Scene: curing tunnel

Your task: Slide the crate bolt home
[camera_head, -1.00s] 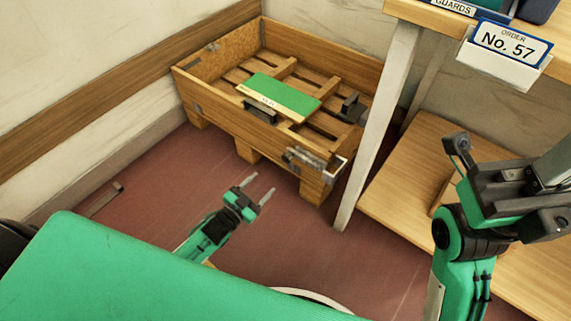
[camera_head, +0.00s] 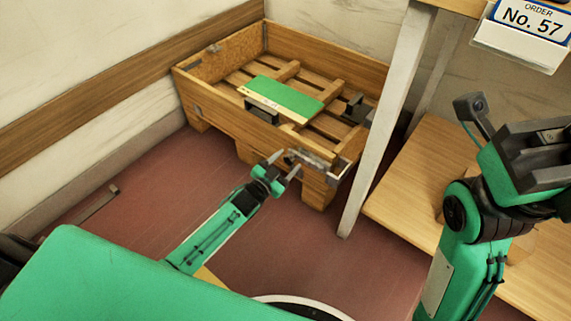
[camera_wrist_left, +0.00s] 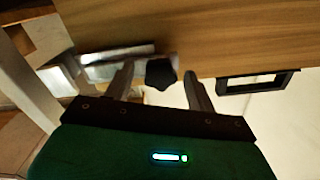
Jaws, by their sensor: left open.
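The wooden crate (camera_head: 222,115) stands on the floor against the wall. Its silver metal bolt (camera_head: 308,158) is on the near right part of the crate's front. In the left wrist view, the silver bolt hardware (camera_wrist_left: 118,54) lies along the crate wood, with a dark lobed knob (camera_wrist_left: 160,74) at its right end. My left gripper (camera_head: 287,162) is open at the bolt's left end. In the wrist view its two fingers stand either side of the knob, with gaps visible. My right arm's dark wrist end (camera_head: 535,155) is at the right; its fingertips cannot be made out.
A green board (camera_head: 285,97) lies across the crate. A white table leg (camera_head: 385,120) stands just right of the crate, beside a low wooden shelf (camera_head: 410,185). An order sign (camera_head: 532,20) hangs at upper right. The red floor left of my left arm is mostly clear.

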